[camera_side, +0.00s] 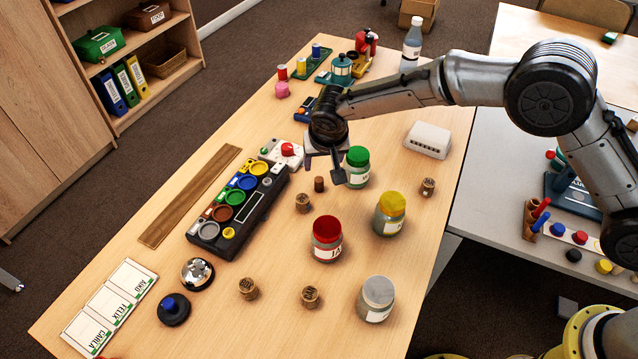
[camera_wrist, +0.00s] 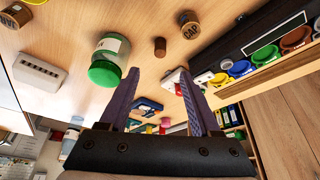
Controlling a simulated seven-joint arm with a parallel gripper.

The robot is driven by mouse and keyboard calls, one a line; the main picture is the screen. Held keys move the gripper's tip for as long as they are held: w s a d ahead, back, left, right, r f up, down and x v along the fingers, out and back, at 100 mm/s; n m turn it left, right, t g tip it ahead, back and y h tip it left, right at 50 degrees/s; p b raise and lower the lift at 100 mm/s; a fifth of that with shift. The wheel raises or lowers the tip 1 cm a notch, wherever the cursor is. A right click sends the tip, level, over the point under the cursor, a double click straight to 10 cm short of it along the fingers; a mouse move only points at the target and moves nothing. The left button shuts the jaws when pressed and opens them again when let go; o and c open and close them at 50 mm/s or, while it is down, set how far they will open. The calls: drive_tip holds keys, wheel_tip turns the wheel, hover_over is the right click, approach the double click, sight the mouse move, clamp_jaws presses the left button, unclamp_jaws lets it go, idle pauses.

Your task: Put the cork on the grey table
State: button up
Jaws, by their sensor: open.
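A plain dark brown cork (camera_side: 319,184) stands on the wooden table (camera_side: 215,330), left of the green-lidded jar. It also shows in the wrist view (camera_wrist: 160,46), beyond and between my fingertips. My gripper (camera_side: 325,166) is above the wooden table close to the cork, open and empty; both fingers show spread in the wrist view (camera_wrist: 160,74). The grey table (camera_side: 490,212) is at the right, partly hidden by my arm.
Jars with green (camera_side: 357,156), yellow (camera_side: 391,203), red (camera_side: 326,229) and grey (camera_side: 378,291) lids stand nearby. Several labelled brown stubs (camera_side: 303,202) are among them. A tray of coloured cups (camera_side: 238,212) lies left. A blue stand (camera_side: 572,197) and coloured pieces occupy the grey table.

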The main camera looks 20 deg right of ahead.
sight(319, 180)
drive_tip(key=x, duration=1.2)
drive_tip(key=shift+f, duration=0.3)
clamp_jaws()
